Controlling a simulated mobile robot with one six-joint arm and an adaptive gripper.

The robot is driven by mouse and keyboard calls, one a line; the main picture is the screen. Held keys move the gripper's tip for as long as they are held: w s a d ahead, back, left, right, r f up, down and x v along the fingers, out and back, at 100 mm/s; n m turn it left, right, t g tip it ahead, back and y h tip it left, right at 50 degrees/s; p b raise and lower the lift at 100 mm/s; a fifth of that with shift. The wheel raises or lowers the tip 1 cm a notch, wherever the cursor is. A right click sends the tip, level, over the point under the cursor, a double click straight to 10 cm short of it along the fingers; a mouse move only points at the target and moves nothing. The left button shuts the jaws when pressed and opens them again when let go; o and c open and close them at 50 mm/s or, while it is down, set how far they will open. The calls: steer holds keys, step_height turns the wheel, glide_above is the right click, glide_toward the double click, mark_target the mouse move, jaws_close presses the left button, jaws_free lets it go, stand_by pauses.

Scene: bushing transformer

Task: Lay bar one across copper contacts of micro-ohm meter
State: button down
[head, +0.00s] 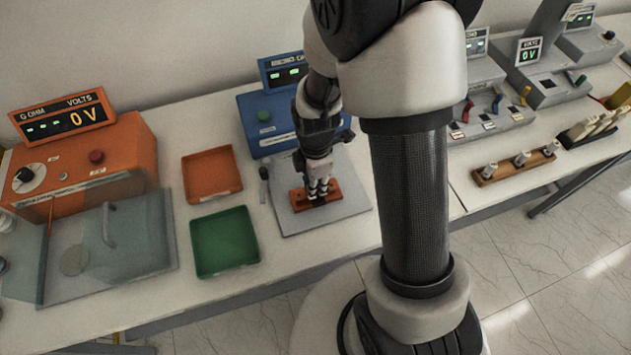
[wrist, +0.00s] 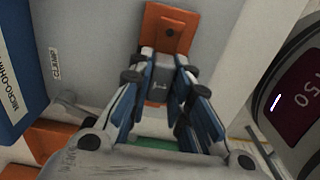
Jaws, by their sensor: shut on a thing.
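The blue micro-ohm meter (head: 268,120) stands behind a light grey plate (head: 345,203) on the bench. Its labelled blue side (wrist: 12,85) shows at the left in the wrist view. My gripper (head: 318,188) points down over the plate.
An orange tray (head: 212,173) and a green tray (head: 224,242), both seemingly empty, lie left of the plate. A clamp handle (head: 264,185) stands at the plate's left edge. An orange ohm meter (head: 80,165) and a clear cover (head: 140,235) are farther left.

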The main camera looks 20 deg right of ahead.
steer(key=shift+f+b, duration=0.45)
steer(key=shift+f, duration=0.15)
steer(key=c, duration=1.4)
jaws_free()
steer(key=shift+r, duration=0.1)
step_height(320, 180, up, 12)
steer(key=shift+f, duration=0.1)
steer(key=s+r+m+t, duration=0.1)
steer(key=s+r+m, duration=0.3)
steer(key=s+m, duration=0.1)
steer(key=s+r+m+t, duration=0.2)
steer(key=s+r+m, duration=0.3)
steer(key=m, duration=0.2)
steer(key=s+r+m+t+b, duration=0.1)
steer(key=s+r+m, duration=0.3)
steer(key=s+m, duration=0.1)
steer(key=shift+r+m+t, duration=0.3)
steer(key=shift+r+m, duration=0.05)
steer(key=shift+m, duration=0.15)
